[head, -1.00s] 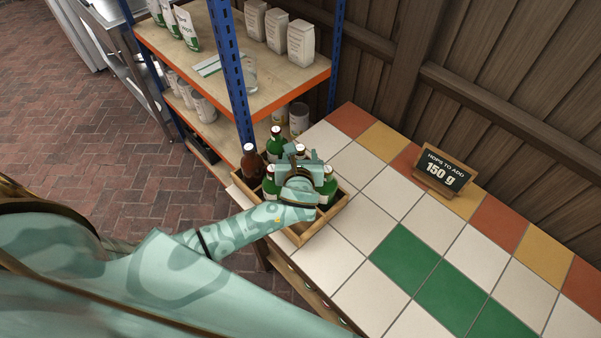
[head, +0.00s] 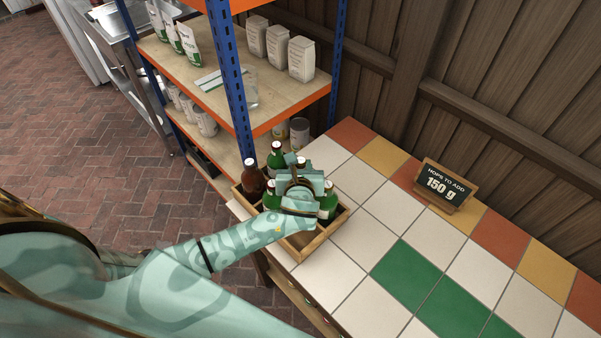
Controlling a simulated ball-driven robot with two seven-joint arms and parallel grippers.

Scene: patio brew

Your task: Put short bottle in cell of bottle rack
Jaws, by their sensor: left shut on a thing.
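The bottle rack (head: 309,246) is a wooden crate on the near left end of the tiled counter. It holds a brown bottle (head: 251,179) at its left and several green bottles, one at the back (head: 275,157) and one at the right (head: 328,202). My left gripper (head: 299,192) is over the middle of the rack, its fingers pointing down and mostly hidden by its own body. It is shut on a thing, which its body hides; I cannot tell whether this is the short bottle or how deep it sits. My right gripper is not in view.
A chalkboard sign (head: 442,183) stands on the tiled counter (head: 349,260). A shelf unit with a blue post (head: 232,83) rises close behind the rack, with bags (head: 278,46) and a glass on it. The counter's middle and right are clear.

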